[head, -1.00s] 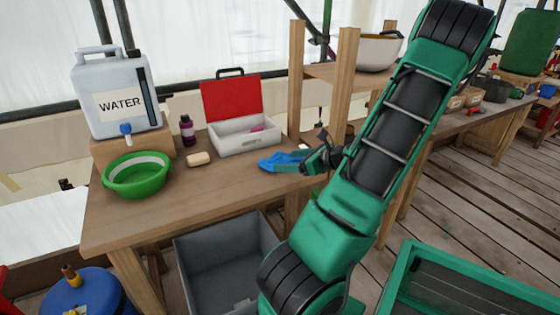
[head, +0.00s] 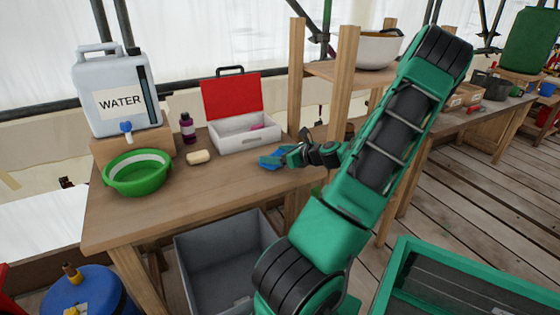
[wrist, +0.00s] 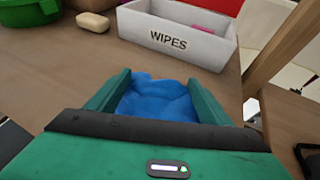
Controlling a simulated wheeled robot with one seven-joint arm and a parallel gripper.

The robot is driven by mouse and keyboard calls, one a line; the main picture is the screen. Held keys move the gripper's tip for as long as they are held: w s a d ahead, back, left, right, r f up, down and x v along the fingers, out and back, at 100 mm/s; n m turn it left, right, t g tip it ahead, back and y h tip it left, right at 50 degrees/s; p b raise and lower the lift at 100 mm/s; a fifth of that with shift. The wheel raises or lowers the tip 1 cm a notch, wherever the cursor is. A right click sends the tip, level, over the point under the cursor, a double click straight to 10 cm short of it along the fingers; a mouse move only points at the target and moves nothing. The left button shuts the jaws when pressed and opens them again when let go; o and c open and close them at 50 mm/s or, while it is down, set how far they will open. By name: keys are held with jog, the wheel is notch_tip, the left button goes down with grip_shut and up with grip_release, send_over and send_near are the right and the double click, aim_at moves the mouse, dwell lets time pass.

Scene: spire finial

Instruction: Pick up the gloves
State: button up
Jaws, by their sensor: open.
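The blue gloves (head: 272,161) lie on the wooden table, in front of the white wipes box. In the wrist view the gloves (wrist: 158,100) are a crumpled blue heap between my two green fingers. My gripper (wrist: 155,88) is open, with one finger on each side of the gloves. In the head view my gripper (head: 281,157) is low over the table at the gloves, and partly hides them. I cannot tell whether the fingers touch the gloves.
The wipes box (head: 245,134) with its red lid raised stands just behind the gloves. A bar of soap (head: 198,157), a green basin (head: 137,173), a purple bottle (head: 187,127) and a water container (head: 117,95) are to the left. A wooden shelf post (head: 296,80) stands close on the right.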

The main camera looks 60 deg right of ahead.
jog(key=shift+w+d+f, duration=0.1)
jog(key=shift+w+f, duration=0.15)
jog(key=shift+w, duration=0.3)
jog(key=c, duration=1.1)
